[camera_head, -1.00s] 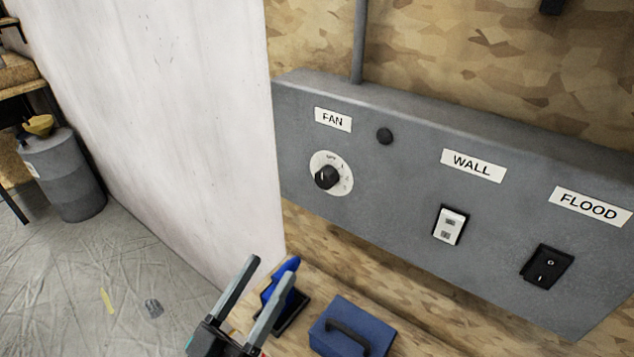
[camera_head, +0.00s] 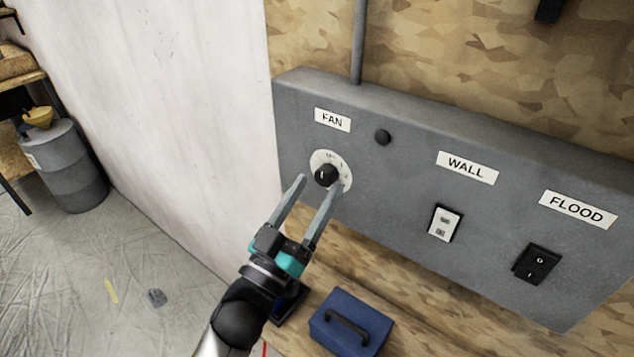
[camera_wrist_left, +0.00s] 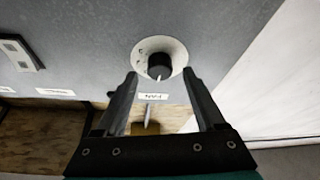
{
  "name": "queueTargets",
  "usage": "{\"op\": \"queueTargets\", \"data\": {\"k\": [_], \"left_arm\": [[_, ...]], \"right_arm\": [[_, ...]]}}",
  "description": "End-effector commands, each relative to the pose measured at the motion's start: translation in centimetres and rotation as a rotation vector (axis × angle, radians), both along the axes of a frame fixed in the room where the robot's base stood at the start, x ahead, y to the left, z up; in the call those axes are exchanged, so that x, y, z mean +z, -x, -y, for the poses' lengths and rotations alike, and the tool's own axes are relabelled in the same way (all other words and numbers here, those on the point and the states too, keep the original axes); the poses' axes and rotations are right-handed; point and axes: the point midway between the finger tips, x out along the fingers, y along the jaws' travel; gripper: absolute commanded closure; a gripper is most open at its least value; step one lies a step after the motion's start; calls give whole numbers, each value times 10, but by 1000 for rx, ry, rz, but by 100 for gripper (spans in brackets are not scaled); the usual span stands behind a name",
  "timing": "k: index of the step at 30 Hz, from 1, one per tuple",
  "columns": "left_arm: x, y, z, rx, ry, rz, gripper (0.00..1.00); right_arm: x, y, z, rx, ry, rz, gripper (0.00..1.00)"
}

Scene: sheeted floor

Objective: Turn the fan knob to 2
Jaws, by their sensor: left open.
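The fan knob (camera_head: 326,175) is a black round knob on a white dial (camera_head: 345,170) under the FAN label (camera_head: 332,119), on a grey panel. My left gripper (camera_head: 320,185) is open and empty, with its fingers pointing at the knob from below. In the left wrist view the knob (camera_wrist_left: 160,66) sits beyond the fingertips (camera_wrist_left: 160,80), roughly between them, and its white pointer line shows. I cannot tell whether the fingers touch the dial; one fingertip overlaps its lower right edge. The dial's numbers are too small to read. My right gripper is not in view.
The grey panel (camera_head: 390,195) also carries a black button (camera_head: 382,137), a white WALL switch (camera_head: 444,223) and a black FLOOD switch (camera_head: 537,264). A blue toolbox (camera_head: 350,322) sits below on the wooden surface. A white wall (camera_head: 190,110) stands at left.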

Motion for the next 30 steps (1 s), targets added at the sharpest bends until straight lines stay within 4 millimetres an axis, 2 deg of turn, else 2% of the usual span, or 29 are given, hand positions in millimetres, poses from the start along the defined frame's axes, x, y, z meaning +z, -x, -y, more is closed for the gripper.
{"op": "queueTargets", "data": {"k": [6,14,30], "left_arm": [[5,-10,6,0,1,0,29],[5,-11,7,0,-1,-1,29],[5,-11,7,0,-1,-1,87]], "right_arm": [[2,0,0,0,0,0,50],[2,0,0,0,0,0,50],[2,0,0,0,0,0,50]]}}
